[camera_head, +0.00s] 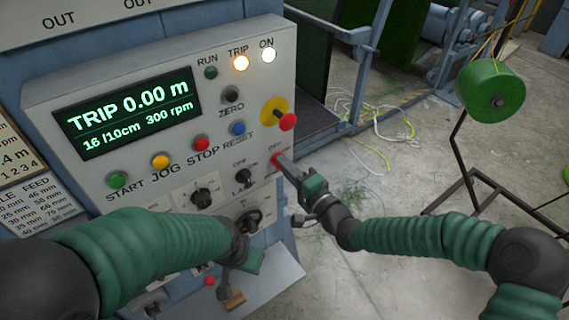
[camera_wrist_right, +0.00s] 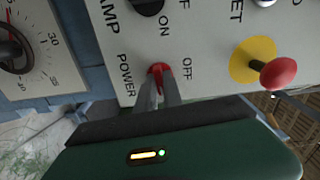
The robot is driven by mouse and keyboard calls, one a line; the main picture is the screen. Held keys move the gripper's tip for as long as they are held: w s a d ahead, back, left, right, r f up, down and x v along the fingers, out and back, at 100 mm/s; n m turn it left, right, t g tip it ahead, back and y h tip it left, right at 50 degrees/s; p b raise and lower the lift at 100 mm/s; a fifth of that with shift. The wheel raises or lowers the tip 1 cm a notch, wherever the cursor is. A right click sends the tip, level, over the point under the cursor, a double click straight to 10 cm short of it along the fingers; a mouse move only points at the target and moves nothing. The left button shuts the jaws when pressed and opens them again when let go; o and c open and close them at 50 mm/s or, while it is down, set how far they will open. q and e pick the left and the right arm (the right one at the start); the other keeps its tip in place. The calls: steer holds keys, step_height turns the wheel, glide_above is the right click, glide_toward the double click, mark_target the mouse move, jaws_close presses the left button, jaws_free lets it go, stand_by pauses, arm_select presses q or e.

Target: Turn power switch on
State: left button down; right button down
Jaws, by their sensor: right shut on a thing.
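The power switch is a small red knob (camera_wrist_right: 158,72) on the pale control panel, between the printed words POWER and OFF in the right wrist view. In the head view its red tip (camera_head: 276,157) shows at the panel's lower right. My right gripper (camera_wrist_right: 159,92) is shut on it, with a finger on either side; it also shows in the head view (camera_head: 285,167). The fingers partly hide the switch, and its exact setting is unclear. My left gripper (camera_head: 242,256) hangs low in front of the panel, below a black dial; its fingers are unclear.
A yellow-backed red emergency button (camera_head: 285,120) sticks out just above the switch. The display (camera_head: 125,112) reads TRIP 0.00 m. A green spool (camera_head: 492,92) stands at right.

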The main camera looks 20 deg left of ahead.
steer(key=shift+w+d+f+m, duration=0.1)
steer(key=shift+f+m, duration=0.05)
steer(key=shift+m, duration=0.45)
steer(key=c, duration=1.6)
jaws_free()
steer(key=shift+o, duration=0.6)
steer(key=shift+w+d, duration=0.1)
steer(key=b+v, duration=0.2)
steer(key=v, duration=1.5)
steer(key=shift+f, duration=0.15)
